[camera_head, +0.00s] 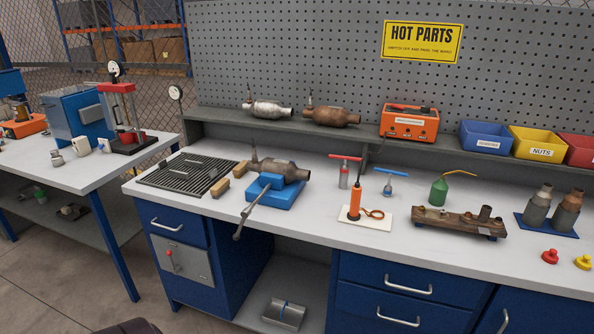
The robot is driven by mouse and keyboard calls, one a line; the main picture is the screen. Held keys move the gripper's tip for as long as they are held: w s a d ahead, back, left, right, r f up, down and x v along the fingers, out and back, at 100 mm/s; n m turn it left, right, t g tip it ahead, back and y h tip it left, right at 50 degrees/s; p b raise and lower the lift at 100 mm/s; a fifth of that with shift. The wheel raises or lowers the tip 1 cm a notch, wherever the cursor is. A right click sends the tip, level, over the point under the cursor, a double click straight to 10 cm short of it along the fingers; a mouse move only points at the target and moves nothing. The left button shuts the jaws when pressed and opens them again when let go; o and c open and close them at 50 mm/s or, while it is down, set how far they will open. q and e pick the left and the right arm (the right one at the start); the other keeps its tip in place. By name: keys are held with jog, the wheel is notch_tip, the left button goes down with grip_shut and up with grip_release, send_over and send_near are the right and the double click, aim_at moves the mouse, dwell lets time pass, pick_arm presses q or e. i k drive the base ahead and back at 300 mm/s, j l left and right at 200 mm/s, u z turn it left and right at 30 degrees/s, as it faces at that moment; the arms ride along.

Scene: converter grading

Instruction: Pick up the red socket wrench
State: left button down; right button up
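The red socket wrench (345,157) has a red T-shaped handle on top of a short grey and red shaft. It stands upright on the workbench (330,208), right of the blue vise and behind the orange torch-like tool. A similar wrench with a blue T-handle (391,172) stands just to its right, apart from it. Neither of my grippers shows in the head view.
An orange tool (355,203) on a white pad stands in front of the red wrench. A blue vise (273,190) holding a brown converter (285,171) is to the left. A green oil can (438,190) and rusty manifold (460,220) are to the right.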

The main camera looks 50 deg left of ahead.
aim_at(344, 168)
jog(key=u, duration=1.2)
jog(key=i+j, duration=0.15)
